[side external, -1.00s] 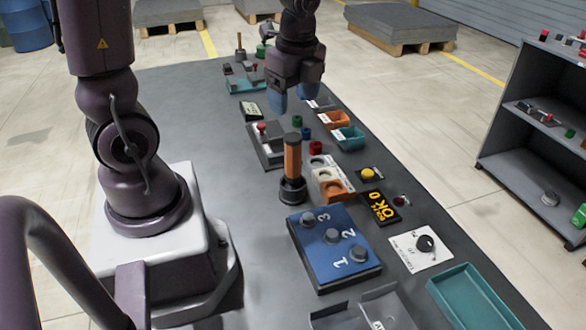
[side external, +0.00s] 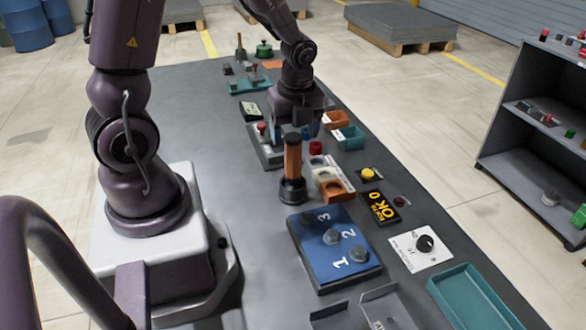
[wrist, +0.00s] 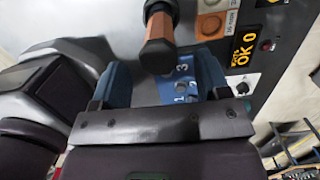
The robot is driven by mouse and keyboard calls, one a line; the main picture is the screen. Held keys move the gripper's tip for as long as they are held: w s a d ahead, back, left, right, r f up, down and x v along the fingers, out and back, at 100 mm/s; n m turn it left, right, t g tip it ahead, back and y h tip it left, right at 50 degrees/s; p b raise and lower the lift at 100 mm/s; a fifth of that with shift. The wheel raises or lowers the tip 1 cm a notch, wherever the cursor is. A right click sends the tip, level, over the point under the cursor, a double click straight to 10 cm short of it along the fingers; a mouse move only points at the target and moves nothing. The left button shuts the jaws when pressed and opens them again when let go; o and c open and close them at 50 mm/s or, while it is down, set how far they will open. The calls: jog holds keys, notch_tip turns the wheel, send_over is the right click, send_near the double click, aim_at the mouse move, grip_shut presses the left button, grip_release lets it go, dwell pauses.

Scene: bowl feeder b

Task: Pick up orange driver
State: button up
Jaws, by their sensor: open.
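The orange driver (side external: 292,158) has an orange handle with a dark cap and stands upright in a round black holder (side external: 292,190) on the grey table. My gripper (side external: 298,128) is just behind the driver's top in the side view, and its blue fingers are partly hidden there. In the wrist view my gripper (wrist: 163,65) is open, with one blue finger on each side. The driver's orange handle (wrist: 157,48) shows between and just beyond the fingers. I cannot tell whether they touch it.
A blue panel (side external: 318,268) with numbered knobs stands in front of the driver. A teal tray (side external: 474,298) is at front right.

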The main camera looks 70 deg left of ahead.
aim_at(293, 137)
jog(key=f, duration=0.4)
jog(key=shift+a, duration=0.35)
jog(key=c, duration=1.1)
jog(key=r, duration=0.9)
jog(key=shift+w+d+r, duration=0.15)
jog(key=shift+d+r, duration=0.05)
jog(key=shift+r, duration=0.1)
jog(key=w+d, duration=0.2)
jog(key=d, duration=0.9)
jog(key=w+d, duration=0.2)
jog(key=d, duration=0.9)
jog(key=shift+w+r, duration=0.25)
jog(key=shift+r, duration=0.2)
jog(key=shift+d, duration=0.1)
